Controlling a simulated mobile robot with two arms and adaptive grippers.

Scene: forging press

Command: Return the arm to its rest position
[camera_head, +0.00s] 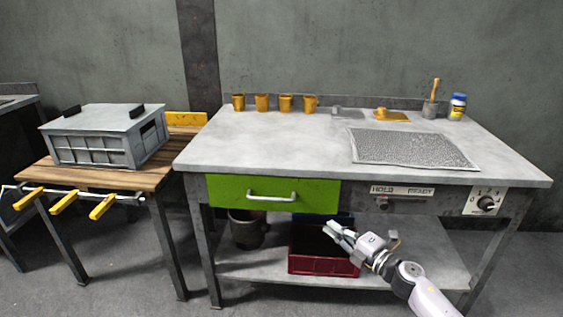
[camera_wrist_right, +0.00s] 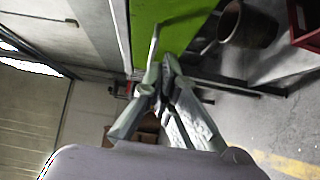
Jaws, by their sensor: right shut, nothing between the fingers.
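My right gripper (camera_head: 335,229) is in front of the workbench, below the tabletop and before the red crate on the lower shelf. Its fingers are shut and empty. In the right wrist view the fingers (camera_wrist_right: 162,75) come together at the middle, with the green drawer front behind them. In the head view my right arm comes in from the bottom right. My left gripper does not show in either view.
The grey workbench (camera_head: 265,150) has a green drawer (camera_head: 240,190), a knob (camera_head: 487,203) and a mesh mat (camera_head: 410,148). Several orange cups stand along its back. A red crate (camera_head: 310,262) and a bucket (camera_head: 247,230) are below. A grey bin (camera_head: 100,138) sits on the wooden table.

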